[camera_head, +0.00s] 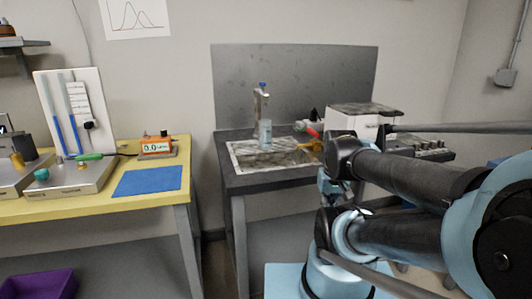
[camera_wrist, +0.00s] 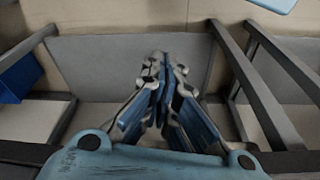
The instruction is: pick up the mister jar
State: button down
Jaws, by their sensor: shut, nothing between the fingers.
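A small clear, pale blue jar (camera_head: 265,133) stands upright at the sink, just in front of the tap. It looks like the mister jar, but it is too small to be sure. My gripper (camera_wrist: 162,62) shows in the wrist view with its fingers together and nothing between them. It is over the floor and bench legs, away from the jar. No jar shows in the wrist view. In the head view I cannot make out my fingertips among the arm links.
The sink (camera_head: 240,158) is set in a dark bench, with a white-sided box (camera_head: 350,118) at its right. A yellow table (camera_head: 95,208) at left holds instruments and a blue mat (camera_head: 148,181). A purple bin (camera_head: 40,284) sits low. Bench legs (camera_wrist: 262,85) flank my gripper.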

aim_at(265, 125)
jog(key=k, duration=1.2)
jog(key=z, duration=0.5)
jog(key=i, duration=0.9)
